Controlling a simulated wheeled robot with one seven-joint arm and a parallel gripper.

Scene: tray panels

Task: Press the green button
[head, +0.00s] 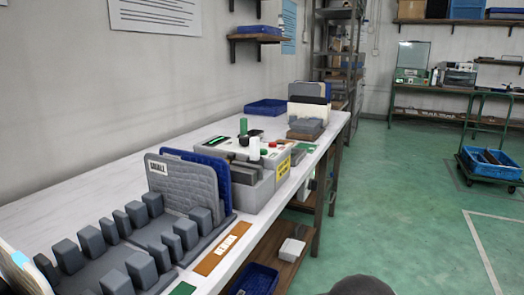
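A grey box-shaped machine (262,187) with a yellow label on its side stands on the white bench in the middle of the view. On its top stand a tall green cylinder (243,127) and a white cylinder (254,148). A small green spot (264,152) shows beside the white cylinder, and small red spots lie farther right. Which green part is the button is too small to tell. My gripper is not in view; a dark rounded shape at the bottom edge may be part of my arm.
The white bench (110,186) runs along the wall. Grey block racks and an upright panel marked SMALL (182,184) stand in front of the machine. A blue tray (266,107) and a stack of boxes lie behind it. The green floor (400,215) at right is open.

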